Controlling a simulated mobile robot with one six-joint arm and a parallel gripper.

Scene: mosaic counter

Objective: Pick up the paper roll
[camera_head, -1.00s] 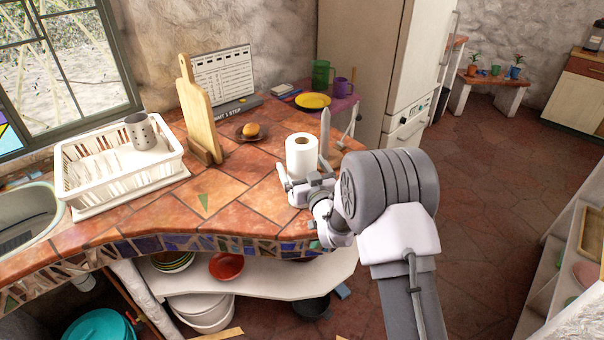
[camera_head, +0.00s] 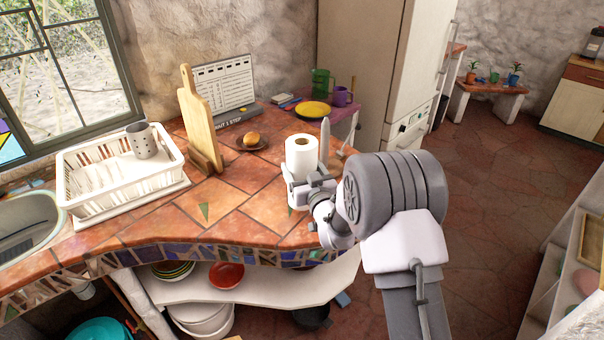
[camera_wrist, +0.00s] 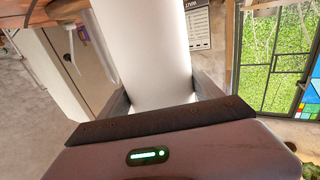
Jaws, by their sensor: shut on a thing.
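The white paper roll (camera_head: 302,155) stands upright at the right end of the tiled counter in the head view. My gripper (camera_head: 311,187) is shut on the lower part of the roll, with a finger on either side. In the wrist view the roll (camera_wrist: 148,50) fills the middle, between the two fingers of my gripper (camera_wrist: 163,97). The roll's bottom is hidden behind my gripper in the head view, so I cannot tell whether it touches the counter.
A grey-white upright spike (camera_head: 324,140) stands right behind the roll. A bun on a dark plate (camera_head: 262,147), a wooden cutting board (camera_head: 198,120) and a white dish rack (camera_head: 120,180) stand to the left. A yellow plate (camera_head: 313,109) and mugs are behind. The counter's middle is clear.

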